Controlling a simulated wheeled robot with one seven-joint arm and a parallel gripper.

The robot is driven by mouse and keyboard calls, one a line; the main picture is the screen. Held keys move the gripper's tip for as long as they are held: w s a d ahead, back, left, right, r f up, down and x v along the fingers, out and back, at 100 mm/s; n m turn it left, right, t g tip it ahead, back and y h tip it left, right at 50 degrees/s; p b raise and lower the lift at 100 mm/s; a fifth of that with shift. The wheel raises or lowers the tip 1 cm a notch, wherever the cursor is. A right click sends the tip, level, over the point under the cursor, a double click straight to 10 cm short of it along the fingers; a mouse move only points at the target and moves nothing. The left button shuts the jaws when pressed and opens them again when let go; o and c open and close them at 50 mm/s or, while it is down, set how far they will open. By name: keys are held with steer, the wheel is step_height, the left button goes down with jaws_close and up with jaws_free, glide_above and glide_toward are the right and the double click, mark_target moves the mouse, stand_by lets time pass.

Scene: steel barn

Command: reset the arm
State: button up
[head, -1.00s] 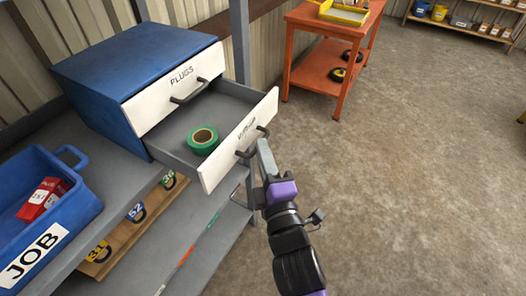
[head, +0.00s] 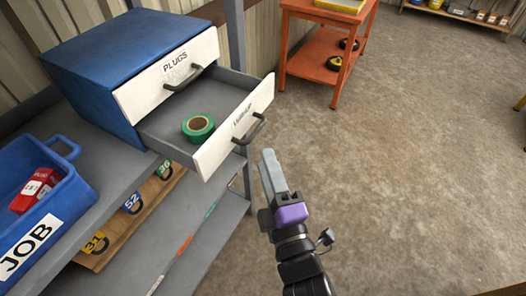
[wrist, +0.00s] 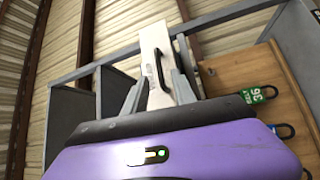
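My gripper (head: 270,160) is empty in the head view, just below and right of the open lower drawer's handle (head: 249,130), with a small gap between them. In the wrist view its two fingers (wrist: 160,85) stand apart, so it is open. Between them, farther off, shows a white drawer front with a dark handle (wrist: 158,66). My wrist has a purple body. The lower drawer (head: 236,128) is pulled out of the blue cabinet (head: 92,75) and holds a roll of green tape (head: 187,130). The upper drawer, labelled PLUGS (head: 150,88), appears shut.
A blue JOB bin (head: 70,190) with red boxes stands on the grey shelf at left. A wooden board (head: 115,240) with numbered tags lies below. An orange table (head: 318,80) stands at the back. Open floor (head: 420,170) lies to the right.

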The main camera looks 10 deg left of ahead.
steer(key=shift+s+d, duration=0.2)
steer(key=shift+s, duration=0.3)
steer(key=s+d+f+m+g+h, duration=0.1)
steer(key=s+d+f+m+h, duration=0.2)
steer(key=s+d+m, duration=0.7)
steer(key=s+d+f+m+g+h, duration=0.2)
steer(key=s+d+m+h, duration=0.3)
steer(key=s+d+m, duration=0.6)
steer(key=s+d+f, duration=0.1)
steer(key=s+d, duration=0.2)
steer(key=s, duration=0.6)
steer(key=shift+f, duration=0.3)
